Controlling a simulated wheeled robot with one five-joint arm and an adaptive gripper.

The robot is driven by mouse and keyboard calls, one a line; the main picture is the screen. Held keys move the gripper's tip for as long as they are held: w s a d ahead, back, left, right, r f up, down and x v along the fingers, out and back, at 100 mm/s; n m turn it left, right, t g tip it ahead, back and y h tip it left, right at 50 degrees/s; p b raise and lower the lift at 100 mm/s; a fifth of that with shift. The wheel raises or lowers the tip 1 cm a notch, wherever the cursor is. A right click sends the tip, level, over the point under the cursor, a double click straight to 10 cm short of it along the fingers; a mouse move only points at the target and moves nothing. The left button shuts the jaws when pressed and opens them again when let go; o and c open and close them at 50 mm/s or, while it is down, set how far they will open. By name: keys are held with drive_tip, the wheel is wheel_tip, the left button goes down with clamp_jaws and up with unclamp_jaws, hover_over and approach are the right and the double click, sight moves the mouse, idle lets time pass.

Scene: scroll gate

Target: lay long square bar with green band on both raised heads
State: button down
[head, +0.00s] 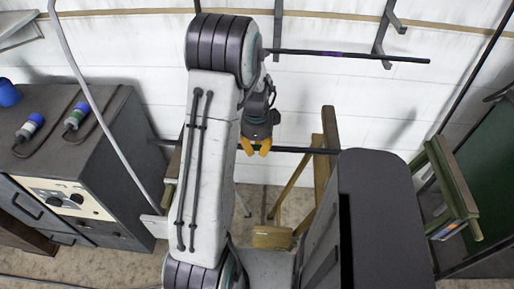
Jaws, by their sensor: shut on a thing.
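My gripper (256,148) has orange fingertips and is shut on a long dark bar (305,150), just right of my arm link. The bar runs sideways toward a wooden upright (328,140) at the right; I cannot tell whether it touches it. No green band shows on the visible part, and my arm hides much of the rest. Which parts are the two raised heads is not clear. A second wooden piece (173,178) shows left of my arm, mostly hidden.
Another dark bar, with a purple band (322,54), rests on wall brackets (386,38) at the back. A grey cabinet (75,165) with plugs and cables stands at left. A green-edged wooden stand (452,185) is at right. Some floor is clear in the middle.

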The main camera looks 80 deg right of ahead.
drive_tip(key=shift+f+b, duration=0.4)
idle(0.4)
drive_tip(key=c, duration=1.2)
unclamp_jaws()
drive_tip(key=shift+o, duration=0.2)
drive_tip(key=shift+a, duration=0.1)
wheel_tip(320, 180, up, 12)
drive_tip(key=shift+a, duration=0.1)
